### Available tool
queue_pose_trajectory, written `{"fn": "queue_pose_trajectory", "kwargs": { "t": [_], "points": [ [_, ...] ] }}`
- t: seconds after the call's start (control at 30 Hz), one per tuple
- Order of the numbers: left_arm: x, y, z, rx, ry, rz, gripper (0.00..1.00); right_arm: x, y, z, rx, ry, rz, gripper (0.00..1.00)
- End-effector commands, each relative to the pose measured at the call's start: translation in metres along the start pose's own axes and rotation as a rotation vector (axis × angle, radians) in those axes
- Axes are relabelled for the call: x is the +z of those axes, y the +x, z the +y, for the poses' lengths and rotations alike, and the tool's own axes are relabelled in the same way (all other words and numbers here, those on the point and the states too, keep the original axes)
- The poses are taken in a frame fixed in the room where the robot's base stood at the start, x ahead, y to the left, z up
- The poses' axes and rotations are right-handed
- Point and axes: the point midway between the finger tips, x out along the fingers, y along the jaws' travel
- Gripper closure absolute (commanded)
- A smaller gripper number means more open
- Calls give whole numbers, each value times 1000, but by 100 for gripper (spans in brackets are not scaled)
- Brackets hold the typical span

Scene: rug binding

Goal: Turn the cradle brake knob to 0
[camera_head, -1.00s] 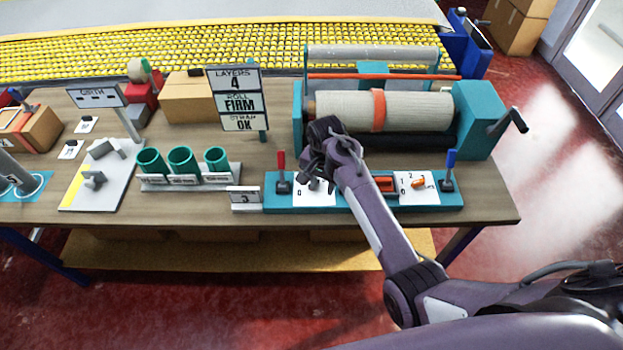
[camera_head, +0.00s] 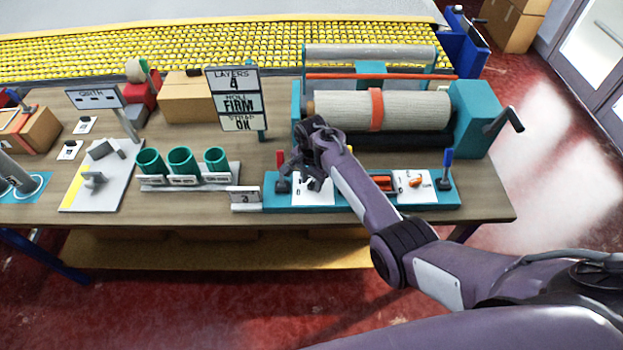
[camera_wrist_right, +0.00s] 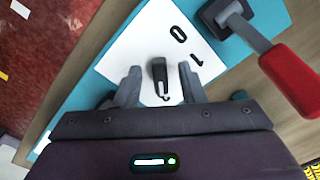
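A black knob (camera_wrist_right: 159,78) stands on a white plate (camera_wrist_right: 128,58) printed with 0 and 1, in the right wrist view. The plate also shows in the head view (camera_head: 317,194), at the left of a teal control panel (camera_head: 352,203). No label naming the brake is readable. The knob's short white mark is at its end nearest the gripper, away from the 0. My right gripper (camera_wrist_right: 159,86) is open, one finger on each side of the knob, with gaps visible. In the head view my right gripper (camera_head: 298,170) is over this plate. My left gripper is not in view.
A red-handled lever (camera_wrist_right: 288,75) stands close beside the plate. Further right on the panel are an orange knob (camera_head: 415,182) and a blue-handled lever (camera_head: 447,166). Behind is the cradle with a strapped roll (camera_head: 420,108). Green cups (camera_head: 181,160) and a sign (camera_head: 236,101) stand left.

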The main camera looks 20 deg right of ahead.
Motion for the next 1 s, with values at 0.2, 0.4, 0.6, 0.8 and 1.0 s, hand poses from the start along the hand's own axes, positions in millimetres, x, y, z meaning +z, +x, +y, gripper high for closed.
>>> {"fn": "queue_pose_trajectory", "kwargs": {
  "t": [0.2,0.4,0.6,0.8,1.0],
  "points": [
    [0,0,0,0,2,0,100,0,0,0,-1,0,1,64],
    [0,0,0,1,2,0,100,0,0,0,-1,0,0,88],
    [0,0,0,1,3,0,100,0,0,0,-1,-1,0,100],
    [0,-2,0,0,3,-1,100,0,0,0,-1,-22,0,100],
    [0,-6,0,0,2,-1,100,0,-2,0,0,-107,0,100]
  ]
}}
